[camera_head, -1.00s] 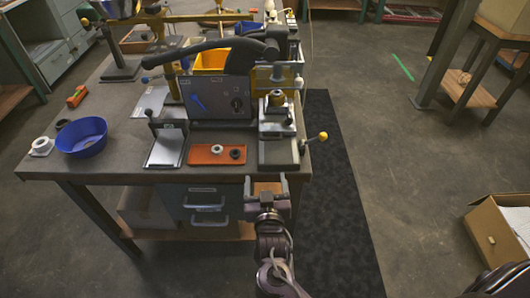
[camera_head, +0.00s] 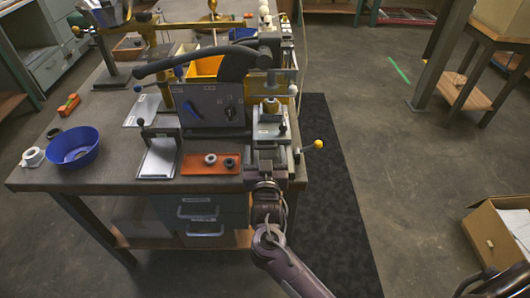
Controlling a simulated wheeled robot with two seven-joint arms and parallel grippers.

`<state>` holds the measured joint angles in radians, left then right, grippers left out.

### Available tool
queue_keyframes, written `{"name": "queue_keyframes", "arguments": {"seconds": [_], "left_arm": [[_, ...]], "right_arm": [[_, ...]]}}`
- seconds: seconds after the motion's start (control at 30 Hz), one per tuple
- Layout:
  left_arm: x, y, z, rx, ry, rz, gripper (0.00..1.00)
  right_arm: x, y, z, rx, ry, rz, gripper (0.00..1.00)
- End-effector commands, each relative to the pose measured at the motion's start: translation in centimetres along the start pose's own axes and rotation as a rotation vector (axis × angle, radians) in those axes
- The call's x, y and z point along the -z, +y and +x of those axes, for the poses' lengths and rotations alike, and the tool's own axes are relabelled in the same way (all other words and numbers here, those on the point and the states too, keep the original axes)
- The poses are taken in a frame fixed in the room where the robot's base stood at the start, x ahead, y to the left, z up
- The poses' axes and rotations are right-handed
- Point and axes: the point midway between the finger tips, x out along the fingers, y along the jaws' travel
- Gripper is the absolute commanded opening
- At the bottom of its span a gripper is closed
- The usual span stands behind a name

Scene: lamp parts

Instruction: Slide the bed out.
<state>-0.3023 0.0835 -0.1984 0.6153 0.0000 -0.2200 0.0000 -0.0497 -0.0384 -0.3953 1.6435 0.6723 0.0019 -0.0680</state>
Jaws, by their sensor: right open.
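The grey machine with a long dark handle (camera_head: 213,104) stands on the workbench. The bed is the grey block (camera_head: 269,132) at its right side, under a yellow-and-clear upper part (camera_head: 272,88). My right gripper (camera_head: 268,160) is open at the front end of the bed, with one finger towards each side of it. The gripper and wrist hide the bed's front, and I cannot tell whether the fingers touch it. A lever with a yellow knob (camera_head: 318,145) sticks out to the right of the bed. My left gripper is not in view.
An orange tray (camera_head: 192,170) with two rings lies left of my gripper, beside a grey plate (camera_head: 158,158). A blue bowl (camera_head: 86,138) and a white roll (camera_head: 33,157) are farther left. Drawers (camera_head: 200,217) sit below the bench edge. The floor mat (camera_head: 340,190) is clear.

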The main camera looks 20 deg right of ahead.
Motion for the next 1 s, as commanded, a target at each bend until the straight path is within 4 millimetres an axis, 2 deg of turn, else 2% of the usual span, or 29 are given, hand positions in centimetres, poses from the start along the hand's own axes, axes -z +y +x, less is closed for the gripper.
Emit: {"name": "queue_keyframes", "arguments": {"seconds": [0.27,0.67,0.87,1.0], "left_arm": [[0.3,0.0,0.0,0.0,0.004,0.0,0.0],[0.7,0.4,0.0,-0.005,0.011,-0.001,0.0],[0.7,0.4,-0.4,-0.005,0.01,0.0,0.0],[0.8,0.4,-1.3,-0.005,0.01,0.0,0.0]], "right_arm": [[-0.1,0.0,0.2,0.0,-0.001,0.0,0.75],[-0.1,-0.1,0.1,0.002,-0.001,0.0,0.23],[0.1,-0.1,-0.4,0.004,-0.002,0.001,0.22],[0.2,-0.2,-2.0,0.004,-0.005,0.001,0.22]]}}
